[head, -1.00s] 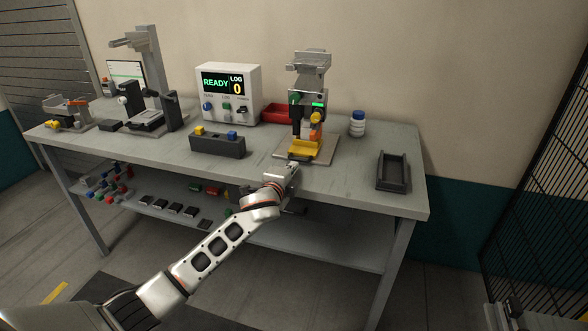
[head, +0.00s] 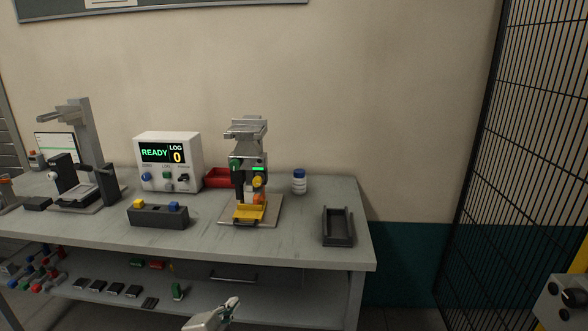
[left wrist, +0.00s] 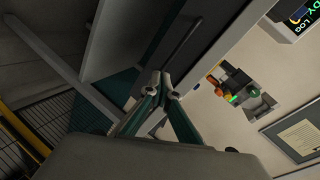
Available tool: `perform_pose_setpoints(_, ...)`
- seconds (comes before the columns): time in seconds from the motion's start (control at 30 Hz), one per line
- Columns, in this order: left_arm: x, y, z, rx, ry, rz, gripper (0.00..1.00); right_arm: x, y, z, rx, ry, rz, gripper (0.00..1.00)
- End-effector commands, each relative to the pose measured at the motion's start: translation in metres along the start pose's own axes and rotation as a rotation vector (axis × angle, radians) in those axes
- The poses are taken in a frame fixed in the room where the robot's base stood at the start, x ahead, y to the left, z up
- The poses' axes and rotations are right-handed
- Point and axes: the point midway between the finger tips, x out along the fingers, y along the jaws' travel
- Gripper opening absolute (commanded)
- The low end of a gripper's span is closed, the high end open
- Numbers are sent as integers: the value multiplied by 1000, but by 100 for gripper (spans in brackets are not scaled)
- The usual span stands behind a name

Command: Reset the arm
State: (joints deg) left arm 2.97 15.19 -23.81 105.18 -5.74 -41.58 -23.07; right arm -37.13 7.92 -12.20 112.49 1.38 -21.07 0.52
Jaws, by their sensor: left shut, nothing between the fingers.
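My left gripper (head: 232,304) shows at the bottom middle of the head view, in front of the workbench and below its top. In the left wrist view its two fingers (left wrist: 163,82) meet at the tips with nothing between them. The clamp station (head: 248,170) stands on the bench with a yellow block (head: 249,213) at its base. It also shows in the left wrist view (left wrist: 240,95), well apart from the fingers. My right gripper is in neither view.
The grey workbench (head: 300,254) has a drawer with a handle under its top. A mesh fence (head: 530,130) stands at the right.

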Motion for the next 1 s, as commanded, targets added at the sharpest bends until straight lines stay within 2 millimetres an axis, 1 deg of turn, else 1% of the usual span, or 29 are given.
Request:
perform_pose_setpoints(0.03,-15,34,7,-91,0,41,0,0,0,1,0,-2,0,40)
perform_pose_setpoints(0.07,-24,50,11,-144,1,60,0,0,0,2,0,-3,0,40)
perform_pose_setpoints(0.1,-36,71,15,-217,-2,85,0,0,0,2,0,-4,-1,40)
perform_pose_setpoints(0.17,-54,100,22,-324,-8,118,0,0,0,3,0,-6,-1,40)
perform_pose_setpoints(0.2,-68,118,27,-395,-16,139,0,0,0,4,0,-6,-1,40)
perform_pose_setpoints(0.27,-89,144,34,-504,-31,166,0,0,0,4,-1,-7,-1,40)
perform_pose_setpoints(0.3,-104,161,39,-573,-43,182,0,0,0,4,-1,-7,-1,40)
perform_pose_setpoints(0.37,-126,182,46,-670,-64,201,0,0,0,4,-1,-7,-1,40)
perform_pose_setpoints(0.4,-140,194,50,-730,-79,212,0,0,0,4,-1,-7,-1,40)
perform_pose_setpoints(0.5,-168,217,59,-851,-111,227,0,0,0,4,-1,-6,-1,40)
perform_pose_setpoints(0.6,-188,230,65,-932,-136,234,0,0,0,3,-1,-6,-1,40)
perform_pose_setpoints(0.63,-192,233,66,-947,-141,235,0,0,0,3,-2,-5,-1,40)
perform_pose_setpoints(0.73,-199,237,68,-978,-150,236,0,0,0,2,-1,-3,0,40)
perform_pose_setpoints(1.0,-200,238,68,-981,-151,236,0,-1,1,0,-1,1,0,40)
